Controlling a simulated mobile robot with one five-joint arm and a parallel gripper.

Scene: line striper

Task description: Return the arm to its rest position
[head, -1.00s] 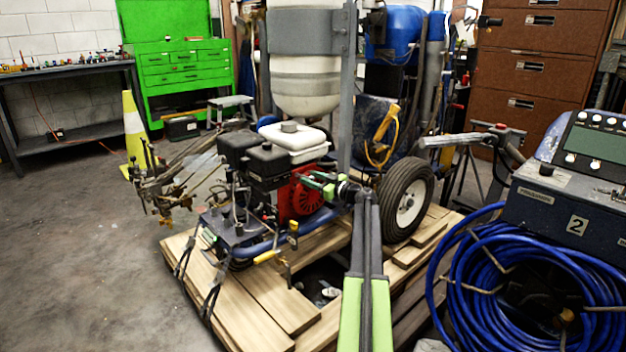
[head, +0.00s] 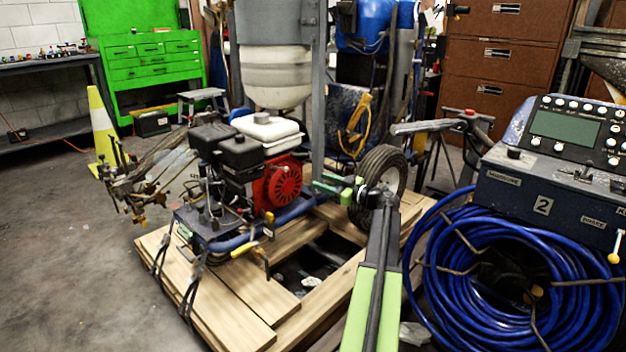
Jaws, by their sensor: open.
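My arm (head: 374,290), green and black, rises from the bottom of the head view. Its far end bends left to my gripper (head: 325,184), which has small green fingers. The gripper is open, and I see nothing between its fingers. It shows in front of the line striper, just right of the red engine (head: 277,186) and left of the black tyre (head: 383,172). I cannot tell how far it is from them in depth. The wrist hides part of the tyre.
The striper stands on a wooden pallet (head: 230,305). At right are a control box (head: 545,190) and coiled blue hose (head: 450,290). A yellow cone (head: 101,125) and green tool chest (head: 155,65) stand at back left. Floor (head: 60,250) at left is clear.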

